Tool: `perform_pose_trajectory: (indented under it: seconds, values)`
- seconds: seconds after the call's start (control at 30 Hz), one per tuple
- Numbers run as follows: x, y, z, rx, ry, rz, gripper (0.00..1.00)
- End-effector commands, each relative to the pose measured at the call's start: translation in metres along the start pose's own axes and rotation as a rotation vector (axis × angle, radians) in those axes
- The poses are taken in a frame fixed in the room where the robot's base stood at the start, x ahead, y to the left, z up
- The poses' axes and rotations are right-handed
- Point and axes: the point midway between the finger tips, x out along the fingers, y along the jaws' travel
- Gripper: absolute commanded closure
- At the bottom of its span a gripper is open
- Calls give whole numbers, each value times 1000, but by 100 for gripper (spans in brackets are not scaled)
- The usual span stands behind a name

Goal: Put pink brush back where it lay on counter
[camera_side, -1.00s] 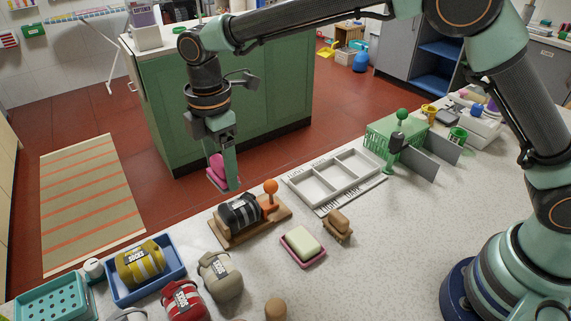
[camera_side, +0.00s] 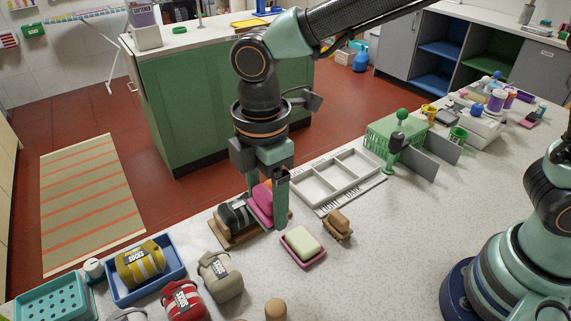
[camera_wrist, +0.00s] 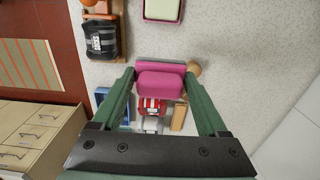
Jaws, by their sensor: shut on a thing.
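The pink brush (camera_side: 262,201) is held between the fingers of my gripper (camera_side: 266,212), which is shut on it. In the wrist view the pink brush (camera_wrist: 160,83) spans the gap between the two green fingertips (camera_wrist: 160,74). In the side view it overlaps the right part of the wooden board with the dark sock bundle (camera_side: 234,217). It appears to be above the counter (camera_side: 390,260), but its exact height is hard to tell. The finger nearest the camera hides part of the brush.
A pale soap on a pink dish (camera_side: 303,258) and a brown brush (camera_side: 338,226) lie to the right. A white compartment tray (camera_side: 312,187) is behind. A beige bundle (camera_side: 220,276), a red bundle (camera_side: 183,301) and a blue tray (camera_side: 117,297) lie at front left. Counter at right front is clear.

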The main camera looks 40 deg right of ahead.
Motion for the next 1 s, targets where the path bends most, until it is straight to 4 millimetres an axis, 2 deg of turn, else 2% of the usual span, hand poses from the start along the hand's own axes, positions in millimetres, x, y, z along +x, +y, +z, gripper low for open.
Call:
perform_pose_trajectory:
  seconds: [0.1,0.4,0.5,0.67,0.9,1.0]
  values:
    - [31,-1,1,0,-4,-5,76]
    - [100,-1,1,0,-3,-4,76]
    - [113,0,0,0,-2,-3,76]
    - [123,0,0,0,-1,-1,76]
    - [154,0,0,0,-1,-1,76]
    - [158,0,0,0,0,0,76]
